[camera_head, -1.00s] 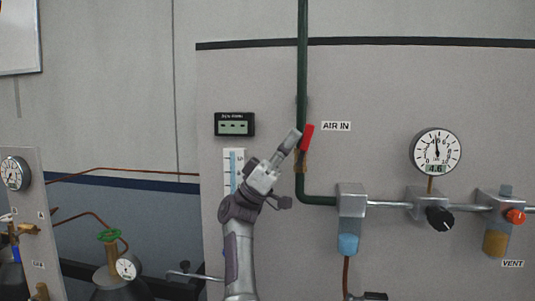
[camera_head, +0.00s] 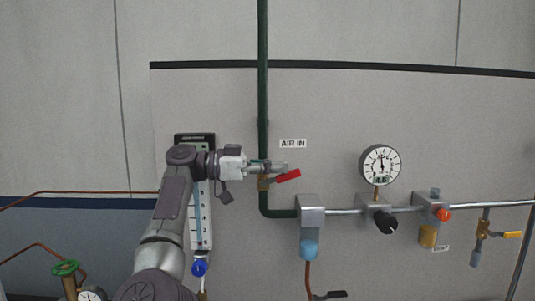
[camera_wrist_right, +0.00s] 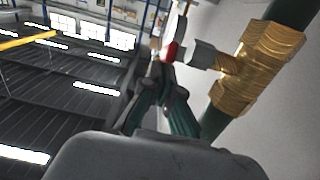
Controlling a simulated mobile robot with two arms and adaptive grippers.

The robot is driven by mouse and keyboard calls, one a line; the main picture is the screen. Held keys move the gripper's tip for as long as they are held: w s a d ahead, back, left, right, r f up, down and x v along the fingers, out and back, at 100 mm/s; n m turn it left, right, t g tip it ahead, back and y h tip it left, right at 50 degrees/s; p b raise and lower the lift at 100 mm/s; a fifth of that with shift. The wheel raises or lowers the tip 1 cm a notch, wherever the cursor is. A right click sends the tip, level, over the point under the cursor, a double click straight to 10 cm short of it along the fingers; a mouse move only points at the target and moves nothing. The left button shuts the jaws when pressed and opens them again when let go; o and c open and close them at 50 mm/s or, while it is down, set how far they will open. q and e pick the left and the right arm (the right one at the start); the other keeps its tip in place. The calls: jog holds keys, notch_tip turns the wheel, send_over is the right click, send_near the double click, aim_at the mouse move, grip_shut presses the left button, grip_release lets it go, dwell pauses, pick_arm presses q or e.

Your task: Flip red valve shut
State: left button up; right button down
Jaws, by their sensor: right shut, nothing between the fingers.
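The red valve handle (camera_head: 288,176) sits below the AIR IN label on the green pipe (camera_head: 263,95). It points right and slightly up, nearly crosswise to the upright pipe. Its brass body (camera_head: 264,184) shows large in the right wrist view (camera_wrist_right: 262,66), where the red handle (camera_wrist_right: 171,51) is partly seen just beyond the fingertips. My right gripper (camera_head: 284,168) reaches in from the left, shut and empty, its tips close above the handle. It also shows in the wrist view (camera_wrist_right: 161,78); whether it touches the handle I cannot tell. My left gripper is out of view.
Right of the valve are a metal block (camera_head: 311,211) with a light blue bowl, a round gauge (camera_head: 380,165), a black knob (camera_head: 385,222) and a red-orange knob (camera_head: 443,214). A flow meter (camera_head: 201,215) stands behind my right arm.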

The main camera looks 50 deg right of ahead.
jog(key=shift+d+f+t+y+p, duration=0.1)
jog(key=shift+d+t+y+p, duration=0.15)
jog(key=shift+t+y+p, duration=0.35)
jog(key=shift+s+d+f+t+y+p, duration=0.1)
jog(key=shift+s+f+t+y+p, duration=0.25)
jog(key=shift+t+y+p, duration=0.25)
jog(key=shift+d+f+t+y, duration=0.1)
jog(key=shift+f+t+y, duration=0.1)
jog(key=shift+t+y, duration=0.15)
jog(key=shift+f, duration=0.25)
